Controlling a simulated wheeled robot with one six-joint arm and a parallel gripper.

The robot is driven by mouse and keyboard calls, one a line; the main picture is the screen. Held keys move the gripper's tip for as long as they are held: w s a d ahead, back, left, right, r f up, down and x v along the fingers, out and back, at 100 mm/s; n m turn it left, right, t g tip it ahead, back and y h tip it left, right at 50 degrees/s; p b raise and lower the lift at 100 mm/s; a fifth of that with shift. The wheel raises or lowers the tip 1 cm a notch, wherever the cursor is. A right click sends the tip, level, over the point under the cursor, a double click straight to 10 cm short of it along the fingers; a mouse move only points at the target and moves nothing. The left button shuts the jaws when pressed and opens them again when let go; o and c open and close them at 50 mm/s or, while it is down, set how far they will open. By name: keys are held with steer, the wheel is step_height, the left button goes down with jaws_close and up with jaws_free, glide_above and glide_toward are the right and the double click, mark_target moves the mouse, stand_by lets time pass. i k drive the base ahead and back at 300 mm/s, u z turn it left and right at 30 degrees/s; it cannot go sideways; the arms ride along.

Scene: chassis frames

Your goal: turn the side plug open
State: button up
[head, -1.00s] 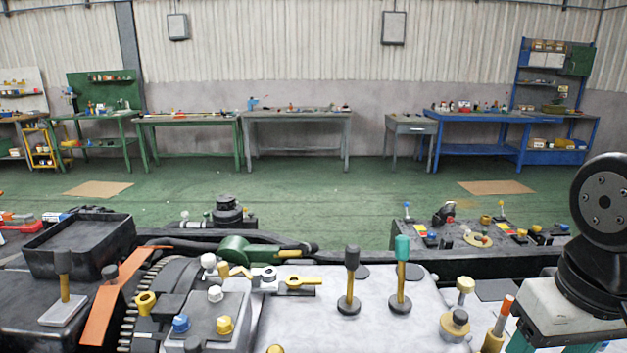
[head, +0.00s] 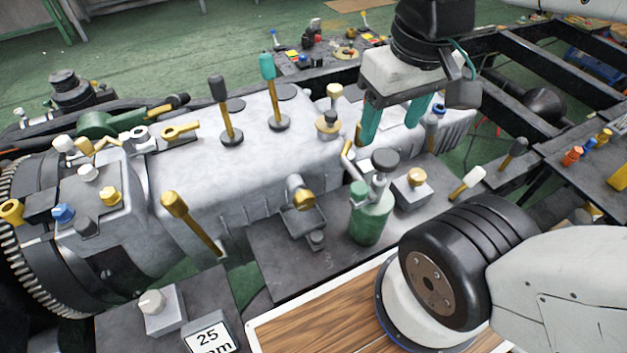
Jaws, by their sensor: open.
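The gearbox (head: 235,150) is a pale grey casing lying across the middle of the head view. The likely side plug (head: 303,199) is a brass, round-headed piece on its near side, above a small grey bracket or tray (head: 290,225). My gripper (head: 392,130) points down with two teal fingers spread apart and nothing seen between them. It is over the right end of the gearbox, up and to the right of the plug and apart from it. Some of the gearbox end is hidden behind the fingers. The plug's exact turn position cannot be told.
A green can with a dark cap (head: 368,215) stands close right of the plug. Tall levers with black (head: 218,90) and teal (head: 267,68) knobs rise from the gearbox top. A brass-topped lever (head: 175,202) leans at its near side. A 25 mm sign (head: 210,337) is in front.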

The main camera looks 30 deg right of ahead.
mark_target(303, 199)
steer(key=z, duration=0.25)
steer(key=k, duration=1.75)
steer(key=u, duration=0.2)
steer(key=i, duration=0.45)
steer(key=u, duration=0.05)
